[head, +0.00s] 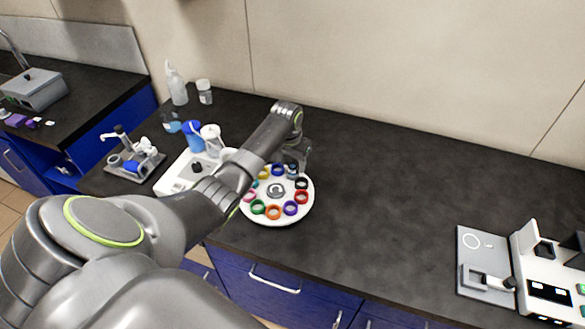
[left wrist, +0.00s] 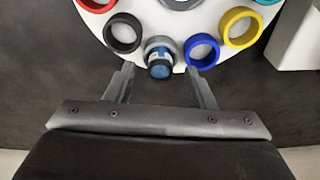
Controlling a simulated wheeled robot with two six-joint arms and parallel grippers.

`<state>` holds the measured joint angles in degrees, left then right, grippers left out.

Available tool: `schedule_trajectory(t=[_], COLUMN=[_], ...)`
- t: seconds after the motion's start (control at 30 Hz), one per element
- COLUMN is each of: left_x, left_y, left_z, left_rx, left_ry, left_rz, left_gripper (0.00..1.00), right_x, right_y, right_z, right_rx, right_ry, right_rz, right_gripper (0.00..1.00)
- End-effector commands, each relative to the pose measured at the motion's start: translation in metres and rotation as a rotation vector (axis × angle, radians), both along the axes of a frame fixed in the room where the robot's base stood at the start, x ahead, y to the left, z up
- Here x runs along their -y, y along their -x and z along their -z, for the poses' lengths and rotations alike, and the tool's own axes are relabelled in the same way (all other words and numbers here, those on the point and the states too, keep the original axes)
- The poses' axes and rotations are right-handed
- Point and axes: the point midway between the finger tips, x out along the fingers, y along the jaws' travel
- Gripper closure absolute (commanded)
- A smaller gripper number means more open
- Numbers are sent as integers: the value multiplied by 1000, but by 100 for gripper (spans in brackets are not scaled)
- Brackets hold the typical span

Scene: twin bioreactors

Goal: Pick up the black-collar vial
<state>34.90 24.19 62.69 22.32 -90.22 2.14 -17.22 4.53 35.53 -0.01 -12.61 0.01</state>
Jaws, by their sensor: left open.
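A small vial with a blue part and a dark band (left wrist: 160,66) stands at a grey ring (left wrist: 150,43) on the rim of a round white carousel (head: 252,215). It is the only vial I can make out there, and I cannot tell whether the dark band is its collar. My left gripper (left wrist: 160,78) is open, with one finger on each side of the vial in the left wrist view and gaps on both sides. In the head view the left gripper (head: 298,156) is over the carousel's far right edge, partly hiding the vial. My right gripper is not in view.
A black ring (left wrist: 122,32) and a blue ring (left wrist: 201,51) flank the grey one; a yellow ring (left wrist: 240,28) is further right. Bottles (head: 176,84) and white equipment (head: 178,180) stand left. A device (head: 545,275) stands far right. The counter between is clear.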

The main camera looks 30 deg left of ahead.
Motion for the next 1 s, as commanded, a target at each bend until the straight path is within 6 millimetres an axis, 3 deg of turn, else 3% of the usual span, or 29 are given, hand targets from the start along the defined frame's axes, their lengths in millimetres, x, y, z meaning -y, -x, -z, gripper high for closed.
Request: schedule_trajectory(t=[0.17, 0.4, 0.77, 1.0], left_x=[0, 0, 0, 0], left_y=[-1, -1, -1, -1], left_z=[12, 13, 12, 12], left_rx=[-1, 0, 0, 1], left_ry=[-1, -1, -1, -1], left_rz=[1, 1, 1, 1], left_gripper=[51, 51, 98, 99], right_x=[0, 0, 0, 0], right_y=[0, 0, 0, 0], right_z=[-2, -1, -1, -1], right_rx=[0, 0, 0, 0], right_ry=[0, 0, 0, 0], right_rz=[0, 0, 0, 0], right_gripper=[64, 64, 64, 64])
